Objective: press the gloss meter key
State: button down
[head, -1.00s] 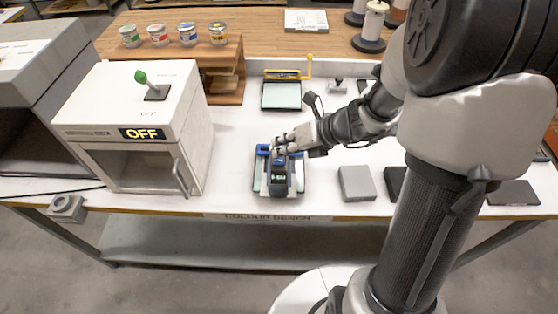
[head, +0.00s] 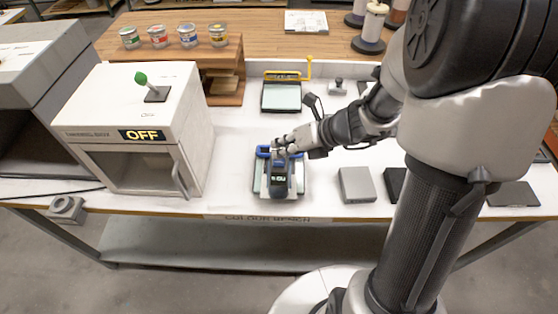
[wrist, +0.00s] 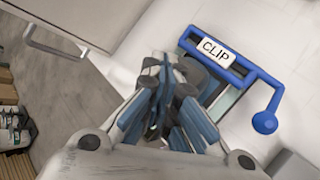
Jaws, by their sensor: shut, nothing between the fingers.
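The gloss meter (head: 279,182), a dark blue-grey device with a small lit display, sits on a panel in a blue-framed holder (head: 263,152) near the front of the white bench. My gripper (head: 278,146) is shut and empty, over the back part of the meter. In the wrist view my gripper's fingers (wrist: 160,100) hide most of the meter. The blue frame with a CLIP label (wrist: 216,52) and a round-ended lever (wrist: 265,122) shows beside them. The key is hidden, and I cannot tell whether my fingertips touch it.
A white light box (head: 140,125) marked OFF, with a green-knobbed lever (head: 141,78), stands at left. A yellow-handled frame (head: 282,95) lies behind. A grey block (head: 356,184) and dark pads lie at right. Bare bench lies between box and meter.

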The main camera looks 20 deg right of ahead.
aim_at(281, 160)
jog(key=shift+f, duration=0.1)
jog(key=shift+f, duration=0.35)
jog(key=shift+f+b, duration=0.35)
jog(key=shift+b, duration=0.15)
dwell(0.4)
jog(key=shift+r, duration=0.1)
jog(key=shift+r+p, duration=0.7)
jog(key=shift+p, duration=0.15)
notch_tip(281, 160, up, 5)
jog(key=p, duration=0.5)
jog(key=shift+r, duration=0.1)
